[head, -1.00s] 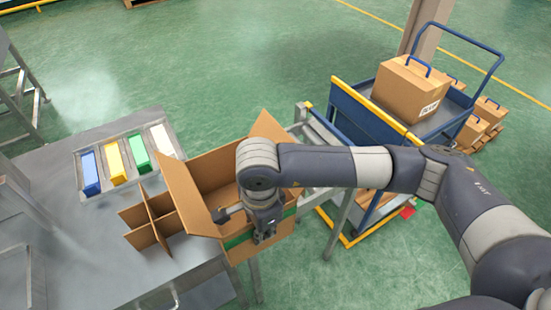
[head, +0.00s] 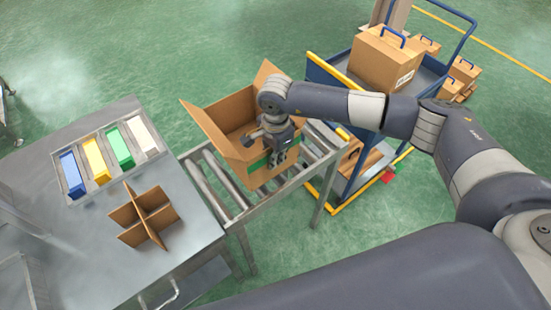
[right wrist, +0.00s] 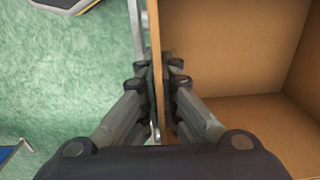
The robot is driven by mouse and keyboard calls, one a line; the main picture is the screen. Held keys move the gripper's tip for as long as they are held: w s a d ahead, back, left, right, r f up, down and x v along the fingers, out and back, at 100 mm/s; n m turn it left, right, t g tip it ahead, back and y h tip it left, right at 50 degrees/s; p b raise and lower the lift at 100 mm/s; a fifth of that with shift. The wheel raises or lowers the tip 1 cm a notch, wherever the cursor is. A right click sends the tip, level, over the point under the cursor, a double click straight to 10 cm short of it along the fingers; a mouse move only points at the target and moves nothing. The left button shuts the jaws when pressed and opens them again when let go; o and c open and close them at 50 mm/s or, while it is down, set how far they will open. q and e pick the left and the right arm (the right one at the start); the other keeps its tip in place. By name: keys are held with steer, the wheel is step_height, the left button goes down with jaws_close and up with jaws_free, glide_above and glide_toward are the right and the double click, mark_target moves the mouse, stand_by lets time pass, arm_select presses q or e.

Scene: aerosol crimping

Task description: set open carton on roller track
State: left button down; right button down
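The open carton (head: 238,108) is a brown box with its flaps spread and a green strip on its near side. It is upright and sits over the roller track (head: 213,180); I cannot tell whether its base touches the rollers. My right gripper (head: 279,155) is at the carton's near right side. In the right wrist view, its fingers (right wrist: 158,85) are shut on the carton wall (right wrist: 157,30), one finger on each side. The carton's inside (right wrist: 225,60) looks empty there. My left gripper is out of view.
A steel table (head: 85,235) at left bears a cardboard divider (head: 147,212) and a tray (head: 75,188) of blue, yellow, green and white items. A blue cart (head: 335,85) carrying a closed carton (head: 380,62) stands behind the track. Rollers show free left of the carton.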

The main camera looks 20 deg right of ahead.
mark_target(276, 170)
steer(key=shift+w+d, duration=0.15)
steer(key=shift+f+p, duration=0.3)
steer(key=shift+p, duration=0.05)
step_height(276, 170, down, 2)
steer(key=shift+f+p, duration=0.1)
steer(key=shift+p, duration=0.45)
steer(key=shift+f, duration=0.5)
steer(key=c, duration=1.8)
jaws_free()
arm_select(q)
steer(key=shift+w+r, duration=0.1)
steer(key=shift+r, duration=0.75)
